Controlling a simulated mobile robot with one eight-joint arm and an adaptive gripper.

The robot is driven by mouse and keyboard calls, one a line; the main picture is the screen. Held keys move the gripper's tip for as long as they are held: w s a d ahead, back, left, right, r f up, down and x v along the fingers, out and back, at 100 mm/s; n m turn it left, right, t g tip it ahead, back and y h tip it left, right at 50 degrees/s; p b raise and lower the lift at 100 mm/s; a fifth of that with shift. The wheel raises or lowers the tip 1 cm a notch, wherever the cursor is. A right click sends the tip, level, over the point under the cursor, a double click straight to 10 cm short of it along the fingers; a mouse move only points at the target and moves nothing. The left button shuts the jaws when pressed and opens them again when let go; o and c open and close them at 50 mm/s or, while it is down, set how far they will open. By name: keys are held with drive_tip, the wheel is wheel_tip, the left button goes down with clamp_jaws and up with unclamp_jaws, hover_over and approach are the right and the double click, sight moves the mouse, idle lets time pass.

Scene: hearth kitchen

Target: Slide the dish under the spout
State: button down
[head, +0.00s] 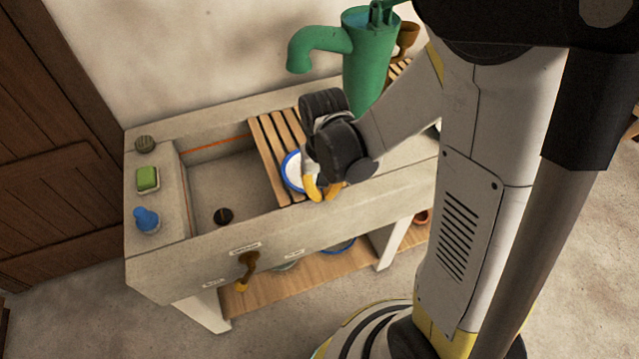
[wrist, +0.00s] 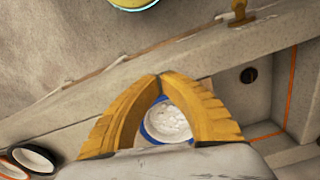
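The dish (head: 292,172), white with a blue rim, sits on the wooden slats (head: 268,150) across the stone sink. In the wrist view the dish (wrist: 168,122) shows through the gap between my fingers, partly hidden by them. The green pump's spout (head: 300,57) is behind and above the slats, curving down to the left. My gripper (head: 321,198) is low at the dish's right front side in the head view. In the wrist view its yellow fingertips (wrist: 160,77) meet, with no object visible between the tips. Whether the fingers touch the dish cannot be told.
The open basin (head: 230,185) with a dark drain (head: 223,216) is left of the slats. A green sponge (head: 147,179) and a blue item (head: 146,219) stand on the left ledge. A brass tap (head: 247,268) juts from the front.

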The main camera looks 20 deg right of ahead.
sight(319, 204)
wheel_tip(319, 204, down, 8)
drive_tip(key=b, duration=0.3)
drive_tip(key=shift+w, duration=0.1)
drive_tip(key=w, duration=0.1)
drive_tip(key=w+b, duration=0.1)
drive_tip(key=w, duration=0.1)
drive_tip(key=shift+d+f, duration=0.1)
drive_tip(key=shift+d, duration=0.25)
drive_tip(key=shift+w, duration=0.45)
drive_tip(key=w+d, duration=0.1)
drive_tip(key=w, duration=0.4)
drive_tip(key=w+d, duration=0.1)
drive_tip(key=w, duration=0.5)
drive_tip(key=w+d, duration=0.1)
drive_tip(key=w, duration=0.5)
drive_tip(key=shift+d, duration=0.3)
drive_tip(key=shift+s, duration=0.1)
